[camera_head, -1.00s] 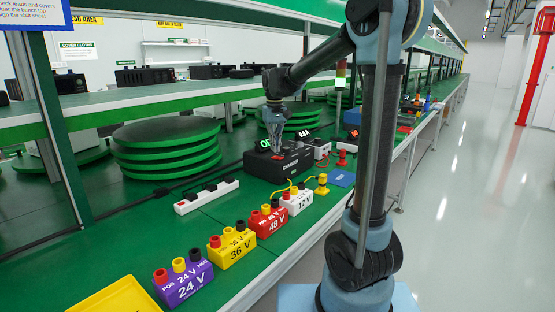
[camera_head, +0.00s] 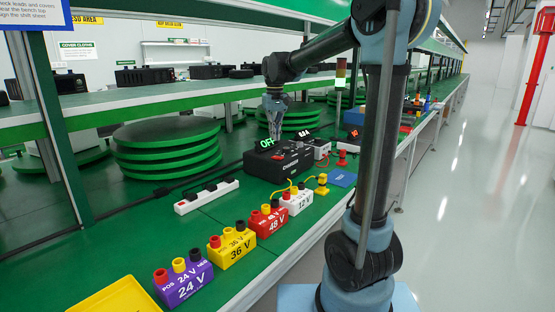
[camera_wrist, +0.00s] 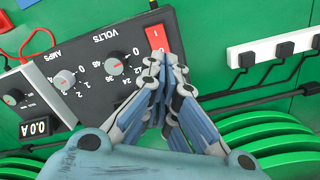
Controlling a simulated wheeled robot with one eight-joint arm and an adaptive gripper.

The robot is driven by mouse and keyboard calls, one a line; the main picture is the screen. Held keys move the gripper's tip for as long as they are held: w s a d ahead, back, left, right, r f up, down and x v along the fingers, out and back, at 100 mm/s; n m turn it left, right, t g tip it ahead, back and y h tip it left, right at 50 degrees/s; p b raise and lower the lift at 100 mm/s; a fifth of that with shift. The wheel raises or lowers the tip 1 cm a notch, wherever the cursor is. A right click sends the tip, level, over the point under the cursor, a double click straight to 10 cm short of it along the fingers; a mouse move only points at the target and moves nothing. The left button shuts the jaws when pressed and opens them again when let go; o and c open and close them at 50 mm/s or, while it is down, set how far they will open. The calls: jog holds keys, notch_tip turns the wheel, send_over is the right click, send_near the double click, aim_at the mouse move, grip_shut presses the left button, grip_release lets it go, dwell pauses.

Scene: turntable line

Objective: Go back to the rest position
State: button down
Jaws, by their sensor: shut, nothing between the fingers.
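My gripper (camera_head: 275,137) is shut and empty. It points down just above the far left part of a black power unit (camera_head: 290,163), by its green OFF display (camera_head: 267,143). In the wrist view, my closed fingers (camera_wrist: 166,66) lie beside the unit's red rocker switch (camera_wrist: 157,38) and hide part of it. Whether they touch it cannot be told. The black front (camera_wrist: 100,60) also carries VOLTS and AMPS knobs. A small display (camera_wrist: 38,127) reads 0.0 A.
Terminal blocks in purple (camera_head: 185,284), yellow (camera_head: 232,250), red (camera_head: 268,222) and white (camera_head: 297,203) line the bench front. A white power strip (camera_head: 207,196) lies left of the unit. Stacked green turntables (camera_head: 168,150) stand behind. A shelf (camera_head: 150,97) runs above the bench.

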jog(key=s+d+f+m, duration=0.1)
jog(key=s+d+f, duration=0.2)
jog(key=s+d, duration=0.3)
jog(key=s+d+f+m+t, duration=0.1)
jog(key=s+d+f, duration=0.3)
jog(key=s, duration=0.6)
jog(key=s+d+f+m, duration=0.1)
jog(key=s+d+f, duration=0.3)
jog(key=s+d, duration=0.4)
jog(key=shift+d+t, duration=0.15)
jog(key=shift+t, duration=0.15)
jog(key=s+d+f+m, duration=0.1)
jog(key=s+d+f, duration=0.2)
jog(key=s+f, duration=0.5)
jog(key=shift+f+t, duration=0.3)
jog(key=shift+f, duration=0.3)
